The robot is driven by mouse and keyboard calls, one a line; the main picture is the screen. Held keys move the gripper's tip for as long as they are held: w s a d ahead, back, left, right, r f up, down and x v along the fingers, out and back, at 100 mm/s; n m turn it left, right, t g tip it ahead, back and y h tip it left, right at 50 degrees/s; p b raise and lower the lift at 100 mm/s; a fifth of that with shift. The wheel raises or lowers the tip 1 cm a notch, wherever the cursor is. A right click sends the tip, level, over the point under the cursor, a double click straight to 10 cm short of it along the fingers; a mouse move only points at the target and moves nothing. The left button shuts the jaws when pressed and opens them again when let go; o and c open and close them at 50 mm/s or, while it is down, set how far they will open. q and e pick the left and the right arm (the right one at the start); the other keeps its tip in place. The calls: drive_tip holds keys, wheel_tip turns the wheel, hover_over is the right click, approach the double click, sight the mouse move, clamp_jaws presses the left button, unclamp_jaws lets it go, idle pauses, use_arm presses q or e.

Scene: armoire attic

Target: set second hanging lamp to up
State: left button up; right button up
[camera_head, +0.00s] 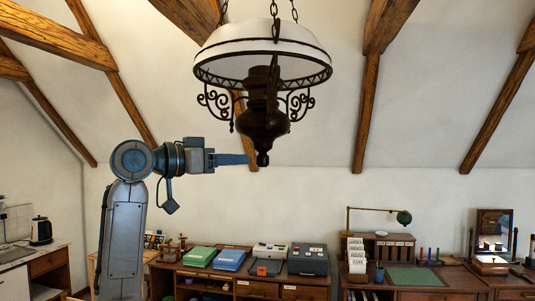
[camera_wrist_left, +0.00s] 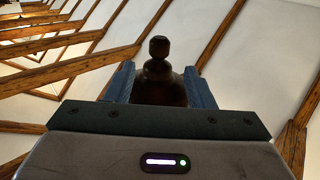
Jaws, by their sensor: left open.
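A hanging lamp (camera_head: 264,75) with a white shade, dark scrollwork brackets and a dark body hangs from chains at the top middle of the head view. Its dark lower body ends in a small round knob (camera_head: 263,159). My left gripper (camera_head: 246,159) reaches in from the left at the height of this knob, its fingertips close beside or around it. In the left wrist view the lamp's dark lower body and knob (camera_wrist_left: 159,48) appear between the two open fingers (camera_wrist_left: 160,88). I cannot tell whether the fingers touch it. My right gripper is not in view.
Sloped wooden beams (camera_head: 366,110) and white ceiling surround the lamp. Below stand a cabinet with green and blue boxes (camera_head: 229,260) and office machines, a desk with a lamp (camera_head: 404,217), and a counter with a kettle (camera_head: 41,231). The air right of the lamp is free.

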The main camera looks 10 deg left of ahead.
sight(257, 158)
use_arm(q)
drive_tip(key=shift+w+d+r+p, duration=0.25)
drive_tip(key=shift+w+d+p, duration=0.15)
drive_tip(key=shift+d+p, duration=0.1)
drive_tip(key=shift+w+d+r+p, duration=0.2)
drive_tip(key=shift+w+d+p, duration=0.2)
drive_tip(key=shift+p, duration=0.1)
drive_tip(key=x, duration=0.2)
drive_tip(key=p+x, duration=0.1)
drive_tip(key=x, duration=0.1)
drive_tip(key=f+x, duration=0.1)
drive_tip(key=x, duration=0.1)
drive_tip(key=shift+w+d+p, duration=0.1)
drive_tip(key=shift+d+p, duration=0.1)
drive_tip(key=shift+p, duration=0.2)
drive_tip(key=shift+w+f, duration=0.1)
drive_tip(key=shift+w, duration=0.05)
drive_tip(key=shift+s+a, duration=0.4)
drive_tip(key=shift+w+d, duration=0.2)
drive_tip(key=c, duration=0.4)
clamp_jaws()
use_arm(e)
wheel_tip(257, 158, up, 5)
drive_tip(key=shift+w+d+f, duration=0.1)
